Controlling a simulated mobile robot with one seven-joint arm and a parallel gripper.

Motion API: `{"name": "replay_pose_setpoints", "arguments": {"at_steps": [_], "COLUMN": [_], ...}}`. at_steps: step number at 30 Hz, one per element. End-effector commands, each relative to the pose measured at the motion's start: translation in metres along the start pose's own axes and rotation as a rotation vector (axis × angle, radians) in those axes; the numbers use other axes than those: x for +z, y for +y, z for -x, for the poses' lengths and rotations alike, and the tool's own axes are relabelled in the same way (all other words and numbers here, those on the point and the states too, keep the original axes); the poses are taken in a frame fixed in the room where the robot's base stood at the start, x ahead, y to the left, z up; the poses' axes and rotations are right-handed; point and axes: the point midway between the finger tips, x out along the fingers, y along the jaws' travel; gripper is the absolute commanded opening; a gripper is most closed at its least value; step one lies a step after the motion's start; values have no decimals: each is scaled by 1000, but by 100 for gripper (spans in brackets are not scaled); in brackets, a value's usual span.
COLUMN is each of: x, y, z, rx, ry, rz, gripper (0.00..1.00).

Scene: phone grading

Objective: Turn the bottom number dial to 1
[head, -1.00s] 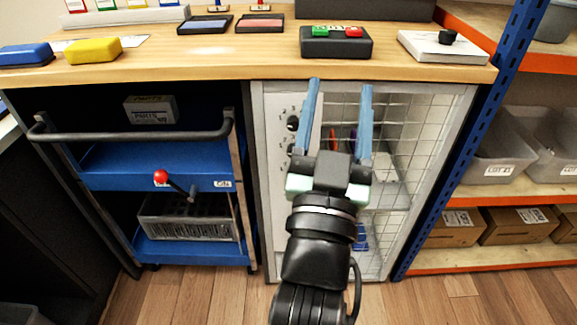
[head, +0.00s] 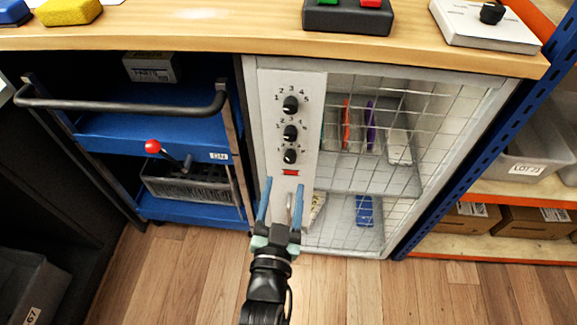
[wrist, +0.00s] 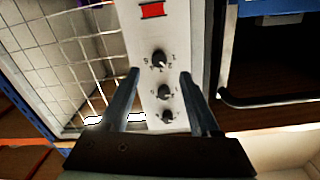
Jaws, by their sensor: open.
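A pale panel (head: 308,100) on the front of the mesh-doored cabinet carries three black number dials in a column. The bottom number dial (head: 290,156) is just above a small red rectangle (head: 290,172). The middle dial (head: 290,132) and top dial (head: 290,104) are above it. The wrist view shows the panel inverted, with the bottom dial (wrist: 159,58) nearest the red rectangle (wrist: 151,10). I cannot read its setting surely. My gripper (head: 283,184) is open and empty, its fingertips below the dial in the head view. In the wrist view the dial lies between and beyond the fingertips (wrist: 160,74).
The mesh door (head: 400,130) is right of the panel, with upright coloured items behind it. A blue cart (head: 150,110) with a grey handle and red-knobbed lever (head: 152,147) is left. The wooden worktop (head: 220,30) overhangs the panel. Floor below is clear.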

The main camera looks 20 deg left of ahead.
Motion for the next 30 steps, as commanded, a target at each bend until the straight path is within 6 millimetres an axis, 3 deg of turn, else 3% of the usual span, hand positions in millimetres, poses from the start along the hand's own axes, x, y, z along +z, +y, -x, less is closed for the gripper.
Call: {"name": "replay_pose_setpoints", "arguments": {"at_steps": [6,12,25,30], "x": [3,2,0,0], "y": [3,1,1,0], "z": [-41,-62,-69,-69], "rx": [2,0,1,1], "ry": [3,2,-1,-1], "rz": [2,2,1,1], "gripper": [63,63,63,33]}}
